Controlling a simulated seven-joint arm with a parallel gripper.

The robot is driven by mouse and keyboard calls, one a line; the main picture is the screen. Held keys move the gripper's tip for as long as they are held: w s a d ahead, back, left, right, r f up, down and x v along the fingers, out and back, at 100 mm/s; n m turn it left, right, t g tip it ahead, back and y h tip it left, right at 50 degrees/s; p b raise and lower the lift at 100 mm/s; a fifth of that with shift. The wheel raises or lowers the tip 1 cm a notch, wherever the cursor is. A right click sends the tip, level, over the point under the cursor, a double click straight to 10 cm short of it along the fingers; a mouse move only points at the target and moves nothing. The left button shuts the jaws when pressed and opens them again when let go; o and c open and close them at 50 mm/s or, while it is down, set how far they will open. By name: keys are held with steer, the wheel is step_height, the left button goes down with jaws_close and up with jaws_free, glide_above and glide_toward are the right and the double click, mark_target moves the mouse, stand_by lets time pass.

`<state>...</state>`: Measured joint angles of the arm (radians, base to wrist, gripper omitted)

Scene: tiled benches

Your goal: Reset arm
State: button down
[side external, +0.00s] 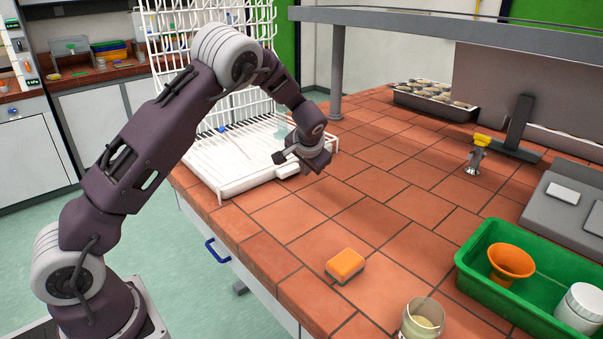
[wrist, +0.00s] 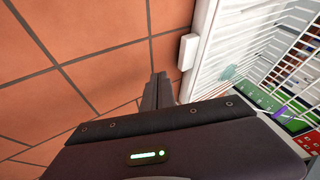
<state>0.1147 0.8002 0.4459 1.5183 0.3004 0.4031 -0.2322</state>
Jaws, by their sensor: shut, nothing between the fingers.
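The rack's white edge (wrist: 200,45) runs just to the right of the fingers in that view. I cannot tell exactly how high the fingertips are above the tiles.
An orange sponge (side external: 345,265) and a glass jar (side external: 423,319) are near the bench's front edge. A green tray (side external: 470,254) holds an orange funnel (side external: 511,262) and a white-lidded jar (side external: 581,304). The mid-bench tiles are clear.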

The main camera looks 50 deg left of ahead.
steer(key=s+d+r+h, duration=0.2)
steer(key=s+d+r, duration=0.3)
steer(key=s+r, duration=0.35)
steer(key=s+d+r+h, duration=0.2)
steer(key=s+d+r, duration=0.4)
steer(key=s+r, duration=0.3)
steer(key=s+d+h, duration=0.1)
steer(key=s+d, duration=0.2)
steer(key=s, duration=0.8)
steer(key=s+d+f+m+t, duration=0.1)
steer(key=s+d, duration=0.3)
steer(key=s, duration=0.6)
steer(key=shift+s+d+h, duration=0.15)
steer(key=shift+s+h, duration=0.2)
steer(key=shift+h, duration=0.05)
steer(key=shift+f, duration=0.1)
